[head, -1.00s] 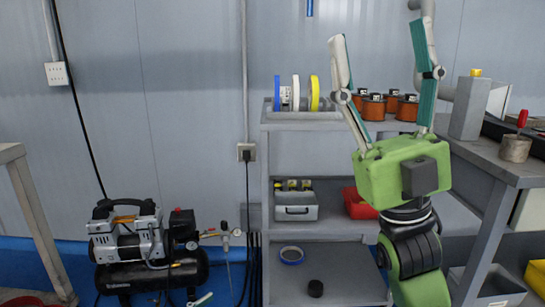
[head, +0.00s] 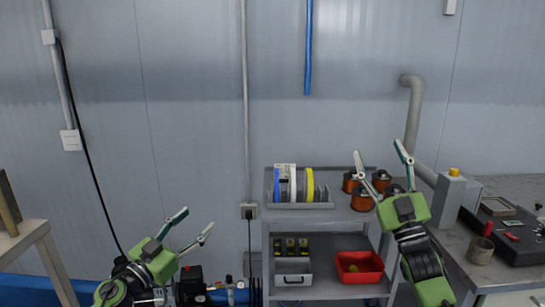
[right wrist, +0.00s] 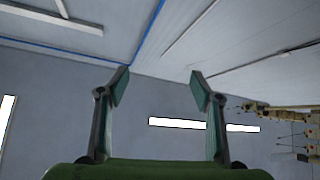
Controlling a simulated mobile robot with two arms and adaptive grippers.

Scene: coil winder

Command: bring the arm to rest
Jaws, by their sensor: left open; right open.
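My right gripper (head: 381,161) is open and empty, pointing up, in front of the right end of the cart in the head view. Its spread fingers also show in the right wrist view (right wrist: 160,88), with only wall and ceiling beyond them. My left gripper (head: 194,222) is open and empty at the lower left of the head view, its fingers pointing up and to the right. Neither gripper holds anything. Part of the left arm runs out of the picture at the bottom.
A grey cart (head: 325,222) holds tape rolls (head: 293,184) and orange-brown coils (head: 362,199) on top. Its lower shelf has a red bin (head: 359,268) and a grey box (head: 293,272). A workbench (head: 515,272) stands right, a table (head: 25,238) left.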

